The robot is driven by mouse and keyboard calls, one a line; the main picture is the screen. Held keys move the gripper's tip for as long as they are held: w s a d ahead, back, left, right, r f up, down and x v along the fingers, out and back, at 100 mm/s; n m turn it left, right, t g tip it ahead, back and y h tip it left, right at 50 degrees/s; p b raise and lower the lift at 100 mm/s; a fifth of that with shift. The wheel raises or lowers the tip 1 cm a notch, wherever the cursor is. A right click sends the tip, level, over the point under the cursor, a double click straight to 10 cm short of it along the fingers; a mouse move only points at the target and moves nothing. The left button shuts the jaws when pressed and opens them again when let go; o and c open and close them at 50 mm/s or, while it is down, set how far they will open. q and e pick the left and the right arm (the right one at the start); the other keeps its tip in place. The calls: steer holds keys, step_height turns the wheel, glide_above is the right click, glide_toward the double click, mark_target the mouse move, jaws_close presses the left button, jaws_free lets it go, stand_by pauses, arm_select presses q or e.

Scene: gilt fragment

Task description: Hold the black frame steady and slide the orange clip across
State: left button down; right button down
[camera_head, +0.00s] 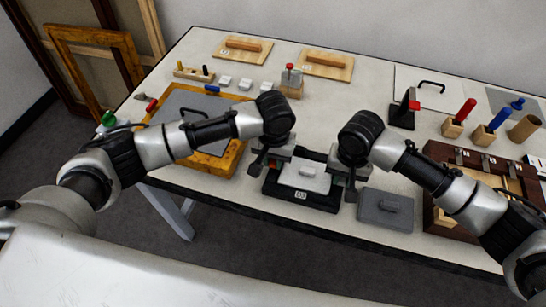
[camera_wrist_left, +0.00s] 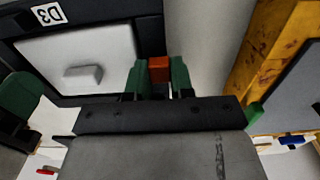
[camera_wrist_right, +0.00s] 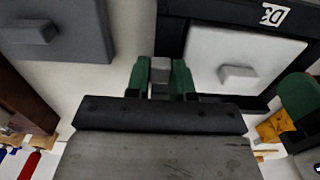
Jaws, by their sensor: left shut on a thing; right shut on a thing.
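The black frame (camera_head: 270,188), labelled D3, lies on the table between my grippers and surrounds a light grey panel (camera_head: 305,177) with a small handle. My left gripper (camera_head: 258,166) is at the frame's left side. In the left wrist view, its green fingers are shut on the orange clip (camera_wrist_left: 159,69) beside the frame's edge (camera_wrist_left: 150,35). My right gripper (camera_head: 350,190) is at the frame's right side. In the right wrist view, its fingers are shut on a small grey block (camera_wrist_right: 160,68) at the frame's edge (camera_wrist_right: 172,35). The grippers partly hide the frame's far corners in the head view.
A dark grey block (camera_head: 386,210) lies just right of my right gripper. A yellow-brown frame with a grey panel (camera_head: 232,158) lies left. Tools and handled boards (camera_head: 326,64) stand behind. The front table edge is close.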

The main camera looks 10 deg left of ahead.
arm_select(q)
steer(key=shift+s+d, duration=0.1)
steer(key=shift+d, duration=0.9)
steer(key=c, duration=1)
jaws_free()
steer(key=shift+o, duration=0.2)
step_height(320, 180, up, 12)
steer(key=shift+o, duration=0.2)
